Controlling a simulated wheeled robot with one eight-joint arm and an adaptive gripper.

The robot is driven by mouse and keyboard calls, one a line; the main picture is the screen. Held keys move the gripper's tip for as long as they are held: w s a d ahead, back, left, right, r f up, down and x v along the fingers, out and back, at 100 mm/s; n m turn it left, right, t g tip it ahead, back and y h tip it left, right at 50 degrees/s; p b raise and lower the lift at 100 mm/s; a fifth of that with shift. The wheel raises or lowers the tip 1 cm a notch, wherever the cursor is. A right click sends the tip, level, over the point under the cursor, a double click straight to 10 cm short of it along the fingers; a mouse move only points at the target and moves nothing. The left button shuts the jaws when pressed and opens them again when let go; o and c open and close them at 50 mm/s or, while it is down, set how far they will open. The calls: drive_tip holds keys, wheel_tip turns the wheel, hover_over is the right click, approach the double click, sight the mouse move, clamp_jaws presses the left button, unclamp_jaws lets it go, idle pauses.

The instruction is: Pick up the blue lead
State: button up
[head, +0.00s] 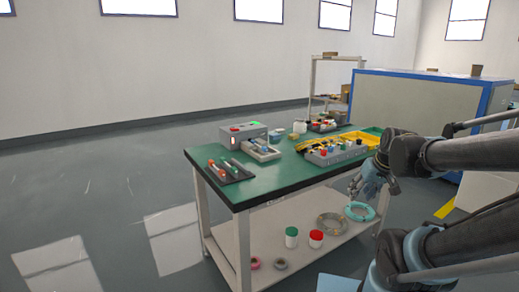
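A blue-green ring-shaped coil (359,211), the only bluish lead-like thing I can make out, shows at the right end of the table's lower shelf (262,262). My gripper (356,187) points down beside the table's right front corner, just above the coil in the picture. The gripper is small and dark here, so I cannot tell whether its fingers are open or touch the coil.
The green-topped table (285,175) carries a grey box (243,133), a rack of tools (230,170), a grey connector block (337,152) and yellow trays (362,137). On the lower shelf are a grey coil (331,223), two jars (291,236) and small rings (280,264). Floor at left is clear.

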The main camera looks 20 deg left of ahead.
drive_tip(key=w+a+r+n+t+y, duration=0.1)
drive_tip(key=w+a+r+n+y, duration=0.15)
drive_tip(key=w+a, duration=0.45)
drive_tip(key=w+a+r+n+t+y, duration=0.1)
drive_tip(key=w+a+r+n+y, duration=0.15)
drive_tip(key=w+a, duration=0.5)
drive_tip(key=n+t+y, duration=0.1)
drive_tip(key=t+y, duration=0.1)
drive_tip(key=y, duration=0.1)
approach(266, 148)
drive_tip(key=shift+h, duration=0.3)
drive_tip(key=shift+x, duration=4.8)
drive_tip(key=shift+a+r, duration=0.1)
drive_tip(key=shift+r, duration=0.05)
clamp_jaws()
